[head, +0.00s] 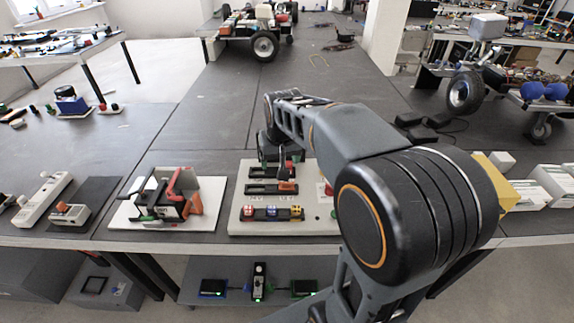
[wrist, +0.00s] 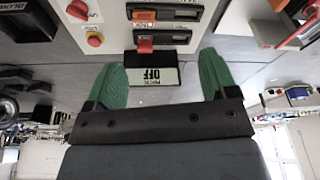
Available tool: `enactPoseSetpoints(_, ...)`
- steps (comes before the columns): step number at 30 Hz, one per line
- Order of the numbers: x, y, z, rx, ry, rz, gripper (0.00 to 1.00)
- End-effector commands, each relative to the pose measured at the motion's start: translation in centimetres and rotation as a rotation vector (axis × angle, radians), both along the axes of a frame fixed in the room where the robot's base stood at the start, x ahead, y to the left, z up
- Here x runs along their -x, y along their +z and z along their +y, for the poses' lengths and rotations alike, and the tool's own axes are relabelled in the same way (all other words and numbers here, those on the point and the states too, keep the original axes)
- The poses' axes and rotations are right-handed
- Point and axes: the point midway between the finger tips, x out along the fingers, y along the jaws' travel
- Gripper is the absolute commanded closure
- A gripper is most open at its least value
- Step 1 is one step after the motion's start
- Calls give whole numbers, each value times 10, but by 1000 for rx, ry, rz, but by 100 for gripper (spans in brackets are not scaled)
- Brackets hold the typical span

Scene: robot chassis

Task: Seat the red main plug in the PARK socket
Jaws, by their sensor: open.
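The red plug (wrist: 145,45) shows in the wrist view at the left end of the dark slot piece (wrist: 172,38) nearest my gripper. How deep it sits is not clear. My gripper (wrist: 164,66) is open, its green fingers apart and empty. A block with an upside-down label reading "OFF" (wrist: 151,74) lies between the fingers in that view, beside the panel's edge. In the head view my gripper (head: 281,158) is over the back edge of the pale panel (head: 240,219). No PARK lettering is legible.
Red buttons (wrist: 95,40) are on the panel's left in the wrist view. My arm hides the panel's right side in the head view. A white board with an orange-handled device (head: 194,203) stands left of it. The dark table behind is mostly clear.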

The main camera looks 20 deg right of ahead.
Motion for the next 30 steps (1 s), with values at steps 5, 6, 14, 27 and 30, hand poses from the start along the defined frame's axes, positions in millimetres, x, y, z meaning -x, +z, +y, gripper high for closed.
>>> enactPoseSetpoints(5,-76,-12,-34,-9,-96,50,21)
enactPoseSetpoints(6,-90,-17,-41,-11,-112,58,21)
enactPoseSetpoints(14,-153,-60,-75,-19,-199,104,21)
enactPoseSetpoints(27,-182,-115,-95,-23,-244,130,21)
enactPoseSetpoints(30,-184,-133,-96,-23,-244,130,21)
